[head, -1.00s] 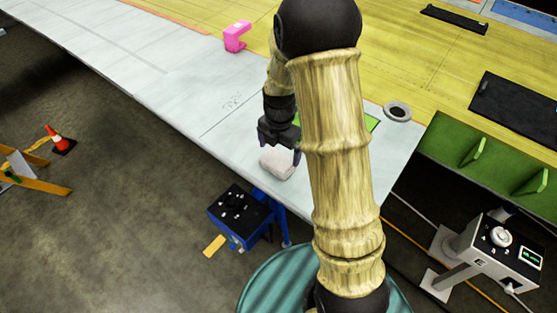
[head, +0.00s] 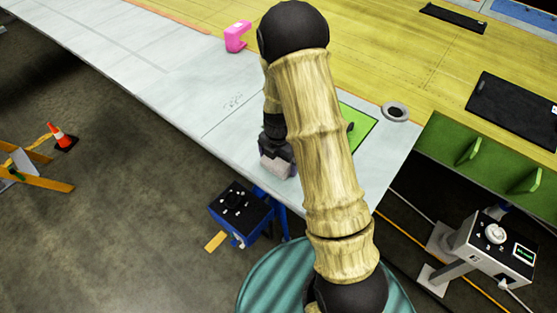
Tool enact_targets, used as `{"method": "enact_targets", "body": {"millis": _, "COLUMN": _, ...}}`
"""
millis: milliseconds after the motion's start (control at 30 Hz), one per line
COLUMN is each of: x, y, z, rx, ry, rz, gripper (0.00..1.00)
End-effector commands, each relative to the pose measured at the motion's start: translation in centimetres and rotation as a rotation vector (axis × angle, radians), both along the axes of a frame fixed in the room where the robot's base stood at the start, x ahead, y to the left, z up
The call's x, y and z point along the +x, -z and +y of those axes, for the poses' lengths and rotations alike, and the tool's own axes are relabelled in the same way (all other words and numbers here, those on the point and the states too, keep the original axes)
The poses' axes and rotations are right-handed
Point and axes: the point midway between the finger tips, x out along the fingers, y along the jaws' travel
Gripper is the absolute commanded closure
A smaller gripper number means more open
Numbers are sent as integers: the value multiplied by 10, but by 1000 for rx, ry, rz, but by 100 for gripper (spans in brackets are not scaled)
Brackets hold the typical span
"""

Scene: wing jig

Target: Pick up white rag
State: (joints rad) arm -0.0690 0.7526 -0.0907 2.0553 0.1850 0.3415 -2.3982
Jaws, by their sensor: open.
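The white rag (head: 278,167) is a small pale folded block near the front edge of the light grey wing panel (head: 190,97). My gripper (head: 276,152) is down at the rag, close against its upper side, with its jaws open. The fingertips are partly hidden, and I cannot tell whether the rag sits between them. My bamboo-like arm covers the area to the right of the rag.
A pink clamp (head: 236,37) stands at the back left. A blue box with a black top (head: 240,214) stands below the panel edge. The panel's left stretch is clear.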

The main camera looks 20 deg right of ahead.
Motion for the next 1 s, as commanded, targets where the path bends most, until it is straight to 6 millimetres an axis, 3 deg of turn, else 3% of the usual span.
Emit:
{"method": "enact_targets", "body": {"millis": 467, "x": 0, "y": 0, "z": 0, "rx": 1, "ry": 1, "rz": -1, "gripper": 0}}
{"method": "enact_targets", "body": {"millis": 500, "x": 0, "y": 0, "z": 0, "rx": 1, "ry": 1, "rz": -1, "gripper": 2}}
{"method": "enact_targets", "body": {"millis": 667, "x": 0, "y": 0, "z": 0, "rx": 1, "ry": 1, "rz": -1, "gripper": 32}}
{"method": "enact_targets", "body": {"millis": 1000, "x": 1, "y": -2, "z": 0, "rx": 1, "ry": 1, "rz": -2, "gripper": 32}}
